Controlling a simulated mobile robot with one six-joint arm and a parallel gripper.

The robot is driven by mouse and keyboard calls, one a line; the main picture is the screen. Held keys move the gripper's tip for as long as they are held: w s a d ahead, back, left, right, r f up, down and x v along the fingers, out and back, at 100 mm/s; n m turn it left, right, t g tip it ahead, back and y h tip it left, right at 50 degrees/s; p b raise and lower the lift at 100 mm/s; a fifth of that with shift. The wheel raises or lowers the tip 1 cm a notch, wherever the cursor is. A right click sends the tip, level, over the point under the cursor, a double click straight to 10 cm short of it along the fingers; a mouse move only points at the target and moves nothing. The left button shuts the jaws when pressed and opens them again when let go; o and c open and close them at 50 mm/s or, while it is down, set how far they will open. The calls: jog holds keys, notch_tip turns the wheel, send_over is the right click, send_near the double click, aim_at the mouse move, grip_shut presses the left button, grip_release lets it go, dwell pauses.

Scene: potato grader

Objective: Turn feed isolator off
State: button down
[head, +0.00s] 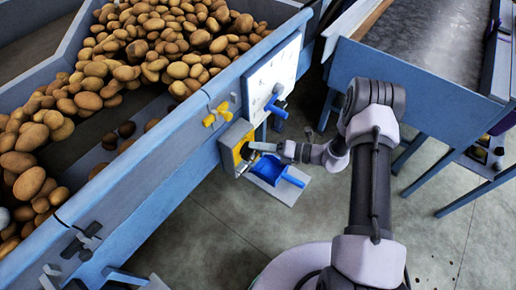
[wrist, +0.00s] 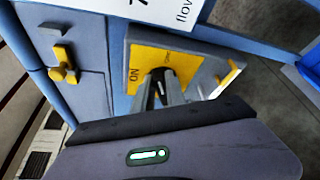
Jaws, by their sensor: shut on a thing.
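The feed isolator is a grey box with a yellow face (head: 236,150) on the side of the blue hopper. In the wrist view its yellow face (wrist: 148,58) fills the middle, with the word ON readable at its left. My gripper (head: 252,148) is at the front of this face. In the wrist view my gripper (wrist: 161,88) has its two fingers closed around the dark handle at the middle of the face. The fingers hide most of the handle, so its exact angle is hard to tell.
A yellow knob (head: 216,115) sits on the hopper left of the isolator. A white panel (head: 270,80) is above right. Potatoes (head: 165,40) fill the hopper. A blue-framed conveyor (head: 420,75) stands at right. The floor in front is clear.

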jog(key=m+y+b, duration=0.1)
jog(key=m, duration=0.1)
jog(key=f+m+y+b, duration=0.1)
jog(key=m, duration=0.1)
jog(key=shift+w+f+b, duration=0.1)
jog(key=shift+b, duration=0.3)
jog(key=shift+m, duration=0.3)
jog(key=c, duration=1.5)
grip_release()
jog(key=shift+o, duration=0.7)
jog(key=p+v, duration=0.3)
jog(key=v, duration=1.4)
jog(key=shift+d, duration=0.25)
